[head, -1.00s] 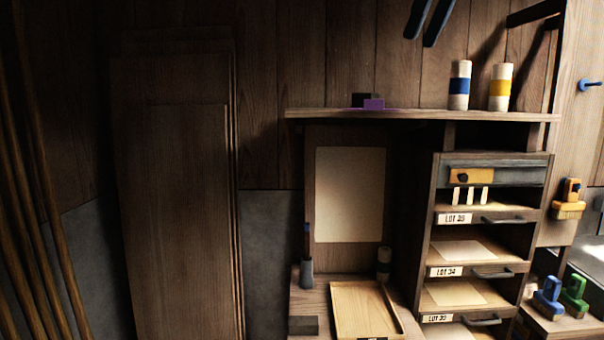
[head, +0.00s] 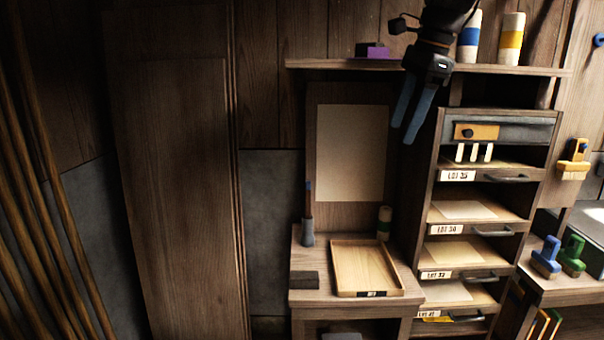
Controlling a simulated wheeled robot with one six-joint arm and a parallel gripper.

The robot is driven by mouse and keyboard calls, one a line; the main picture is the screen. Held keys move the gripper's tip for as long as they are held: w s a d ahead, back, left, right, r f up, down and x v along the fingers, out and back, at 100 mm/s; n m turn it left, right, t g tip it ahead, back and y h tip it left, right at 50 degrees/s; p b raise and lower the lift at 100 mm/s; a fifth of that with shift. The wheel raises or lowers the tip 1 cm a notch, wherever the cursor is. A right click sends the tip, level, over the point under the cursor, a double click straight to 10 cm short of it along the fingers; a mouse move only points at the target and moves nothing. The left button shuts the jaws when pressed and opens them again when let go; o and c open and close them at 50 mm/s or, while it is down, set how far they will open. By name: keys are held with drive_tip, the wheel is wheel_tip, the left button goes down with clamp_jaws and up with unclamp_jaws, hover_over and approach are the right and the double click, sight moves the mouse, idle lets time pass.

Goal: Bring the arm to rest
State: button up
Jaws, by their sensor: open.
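My gripper (head: 414,120) hangs down from the top of the head view, with its two dark blue-grey fingers apart and nothing between them. Its fingers are in front of the dark gap between the pale wall sheet and the drawer rack. The black wrist above it covers part of the wall shelf and of the blue-banded roll. My gripper appears clear of the bench below.
The drawer rack (head: 428,215) stands at right. A wooden tray (head: 338,268) lies on the bench. Tall boards (head: 170,190) lean at left.

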drive_tip(key=s+f+n+b, duration=0.1)
drive_tip(key=s+f+n, duration=0.5)
drive_tip(key=f, duration=0.7)
drive_tip(key=s+a+f+n+h+b, duration=0.1)
drive_tip(key=s+f+n, duration=0.4)
drive_tip(key=f, duration=0.9)
drive_tip(key=s+a+f+n+g+h+b, duration=0.1)
drive_tip(key=s+f+n+b, duration=0.2)
drive_tip(key=s+f+n, duration=0.3)
drive_tip(key=s+f, duration=0.3)
drive_tip(key=f, duration=0.4)
drive_tip(key=shift+s+a+f+n, duration=0.2)
drive_tip(key=shift+s+a+n, duration=0.05)
drive_tip(key=shift+n, duration=0.05)
